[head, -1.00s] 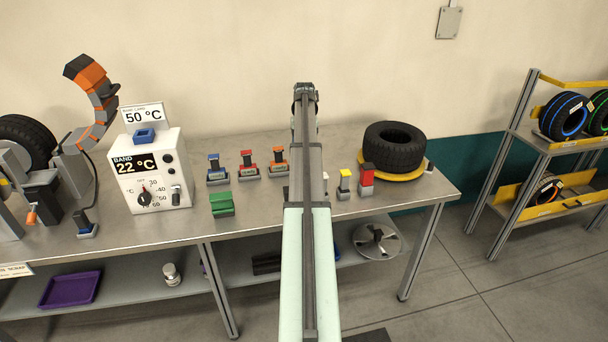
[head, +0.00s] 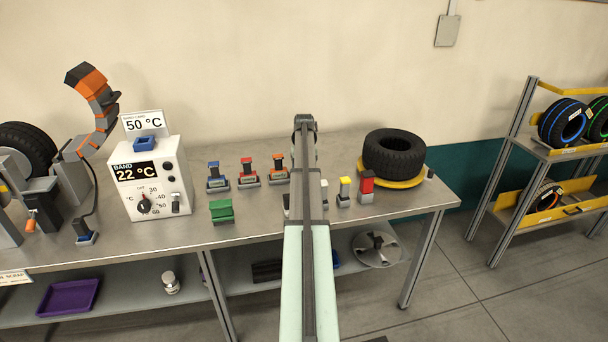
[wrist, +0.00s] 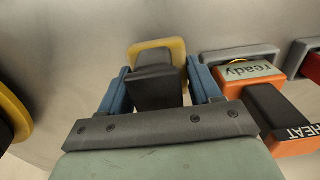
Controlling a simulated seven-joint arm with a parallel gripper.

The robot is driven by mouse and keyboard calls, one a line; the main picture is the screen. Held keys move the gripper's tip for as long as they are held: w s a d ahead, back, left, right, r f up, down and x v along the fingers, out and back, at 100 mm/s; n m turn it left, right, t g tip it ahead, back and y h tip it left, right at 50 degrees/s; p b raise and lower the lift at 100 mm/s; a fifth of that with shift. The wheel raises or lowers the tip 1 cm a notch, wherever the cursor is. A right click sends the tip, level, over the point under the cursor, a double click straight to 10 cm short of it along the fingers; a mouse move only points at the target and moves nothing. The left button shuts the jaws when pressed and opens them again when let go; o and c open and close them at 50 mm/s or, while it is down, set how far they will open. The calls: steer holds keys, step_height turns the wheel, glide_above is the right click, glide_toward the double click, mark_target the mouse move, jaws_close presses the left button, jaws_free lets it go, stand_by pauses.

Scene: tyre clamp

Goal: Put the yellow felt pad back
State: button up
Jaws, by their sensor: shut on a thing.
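In the wrist view, my gripper (wrist: 160,88) has its two blue fingers on either side of a dark handle block (wrist: 155,68). The yellow felt pad (wrist: 172,46) shows as a yellow rounded rim around the far end of this block. The gripper is shut on it. Whether the pad touches the surface beyond it I cannot tell. In the head view my own arm hides the gripper and the held pad.
An orange block labelled "ready" (wrist: 248,72) lies close right of my gripper. On the bench, blue (head: 217,177), red (head: 248,173) and orange (head: 279,168) handled pieces stand left of my arm.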

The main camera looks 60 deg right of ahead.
steer(key=shift+f, duration=0.6)
steer(key=shift+f, duration=0.15)
steer(key=o, duration=0.7)
step_height(320, 180, up, 12)
steer(key=shift+r, duration=0.2)
